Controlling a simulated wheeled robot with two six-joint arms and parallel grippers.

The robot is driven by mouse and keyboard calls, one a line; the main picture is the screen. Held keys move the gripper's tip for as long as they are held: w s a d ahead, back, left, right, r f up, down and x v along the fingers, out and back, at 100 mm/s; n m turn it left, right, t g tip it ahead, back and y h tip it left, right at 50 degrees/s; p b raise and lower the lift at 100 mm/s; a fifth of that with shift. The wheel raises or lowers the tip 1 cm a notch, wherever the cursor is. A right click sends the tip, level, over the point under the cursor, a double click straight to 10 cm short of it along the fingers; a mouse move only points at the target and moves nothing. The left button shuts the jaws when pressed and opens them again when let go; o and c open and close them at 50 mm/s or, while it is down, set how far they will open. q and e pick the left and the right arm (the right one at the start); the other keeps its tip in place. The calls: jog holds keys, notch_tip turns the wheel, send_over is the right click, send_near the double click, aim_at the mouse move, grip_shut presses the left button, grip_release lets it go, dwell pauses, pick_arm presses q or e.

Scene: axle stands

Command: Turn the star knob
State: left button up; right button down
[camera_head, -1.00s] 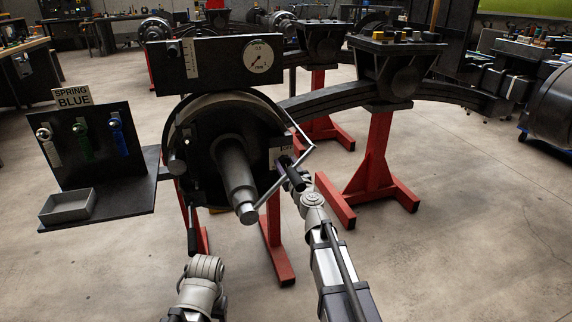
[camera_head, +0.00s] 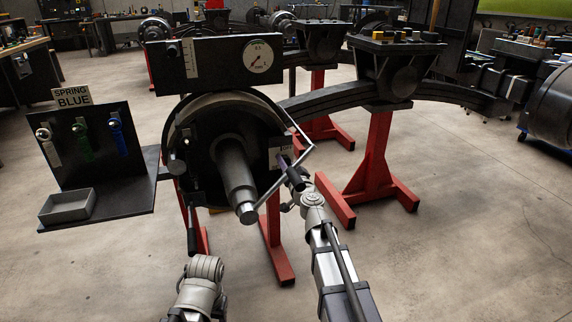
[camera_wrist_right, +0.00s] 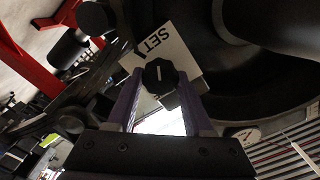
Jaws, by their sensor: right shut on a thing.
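The star knob (camera_wrist_right: 160,74) is black with a white mark on its face. It sits in front of a white plate marked SET (camera_wrist_right: 168,50) in the right wrist view. My right gripper (camera_wrist_right: 161,82) has its two purple fingers on either side of the knob and is shut on it.
A thick grey shaft (camera_head: 235,178) sticks out of the housing left of my right gripper. A gauge (camera_head: 258,56) is above. A spring panel (camera_head: 95,145) with a tray stands left.

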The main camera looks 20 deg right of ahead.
jog(key=m, duration=2.8)
jog(key=shift+a+f+m, duration=0.1)
jog(key=shift+f+m, duration=0.05)
jog(key=shift+m, duration=0.25)
dwell(0.3)
jog(key=shift+c, duration=1.5)
grip_release()
jog(key=shift+s, duration=0.1)
jog(key=s, duration=0.7)
jog(key=shift+s, duration=0.3)
